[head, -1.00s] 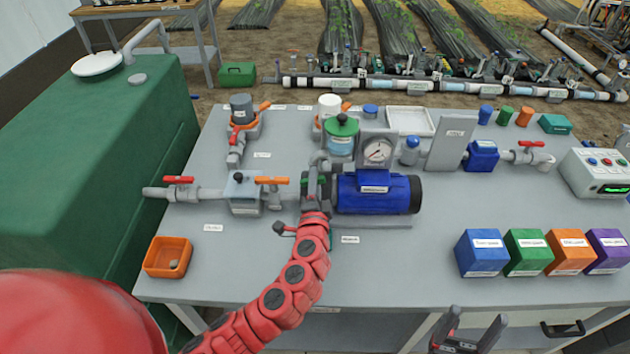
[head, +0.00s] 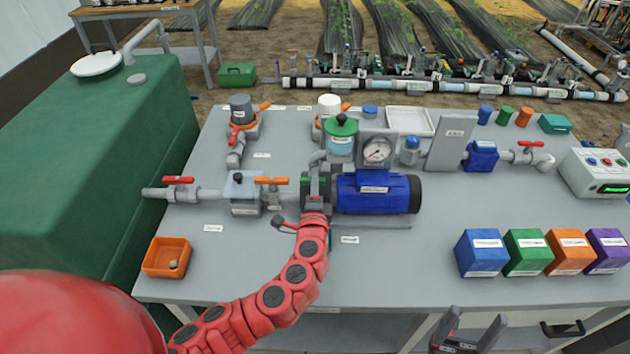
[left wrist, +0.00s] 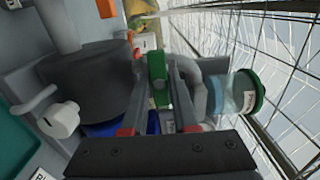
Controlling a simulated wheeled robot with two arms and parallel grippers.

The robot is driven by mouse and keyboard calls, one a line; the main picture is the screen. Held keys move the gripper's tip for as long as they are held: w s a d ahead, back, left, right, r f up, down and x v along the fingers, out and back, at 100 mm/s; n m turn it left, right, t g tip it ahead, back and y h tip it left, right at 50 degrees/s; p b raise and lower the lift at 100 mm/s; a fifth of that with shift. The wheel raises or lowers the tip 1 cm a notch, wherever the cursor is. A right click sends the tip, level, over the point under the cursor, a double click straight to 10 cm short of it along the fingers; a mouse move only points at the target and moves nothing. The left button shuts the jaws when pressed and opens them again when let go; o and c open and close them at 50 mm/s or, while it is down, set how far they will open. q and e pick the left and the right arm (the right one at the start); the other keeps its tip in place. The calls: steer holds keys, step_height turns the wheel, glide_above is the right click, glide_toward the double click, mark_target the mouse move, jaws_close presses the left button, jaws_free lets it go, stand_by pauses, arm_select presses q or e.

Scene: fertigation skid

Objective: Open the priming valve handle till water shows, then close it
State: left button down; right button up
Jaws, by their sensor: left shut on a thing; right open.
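My left gripper (head: 318,182) is at the left end of the blue pump (head: 375,193). In the left wrist view its fingers (left wrist: 158,75) are shut on a green handle (left wrist: 158,82), which I take for the priming valve handle. A bit of green (head: 304,182) shows beside the fingers in the head view; the rest is hidden. A clear pot with a green lid (head: 342,138) stands just behind, with pale blue inside; it also shows in the left wrist view (left wrist: 232,93). My right gripper (head: 467,335) is open and empty at the front edge.
A pressure gauge (head: 376,151) stands above the pump. Orange-handled (head: 271,181) and red-handled (head: 178,180) valves sit on the pipe to the left. An orange tray (head: 167,257) is at front left, several coloured boxes (head: 482,253) at front right.

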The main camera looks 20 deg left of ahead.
arm_select(q)
steer(key=shift+f, duration=0.1)
steer(key=c, duration=0.8)
jaws_free()
steer(key=shift+o, duration=0.2)
steer(key=v, duration=1.7)
steer(key=shift+s, duration=0.2)
steer(key=shift+d, duration=0.1)
